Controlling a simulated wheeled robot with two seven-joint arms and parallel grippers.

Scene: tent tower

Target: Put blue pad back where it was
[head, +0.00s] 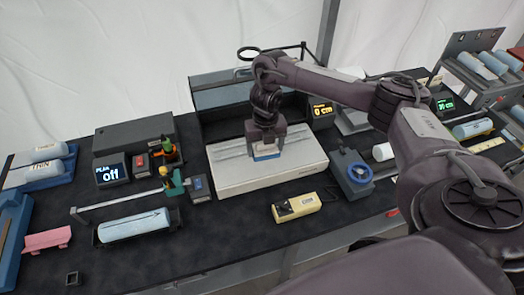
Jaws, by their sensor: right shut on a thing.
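My right gripper (266,148) reaches down from above over the white, flat-topped unit (230,178) in the middle of the table. It is shut on the blue pad (266,154), a small blue piece with a pale face just below the fingers. The pad is at the top of the white unit, by its grooved rails. I cannot tell whether it rests on the unit or hangs slightly above. The fingers hide part of the pad. My left gripper is not in view.
A blue open case (222,92) stands behind the white unit.

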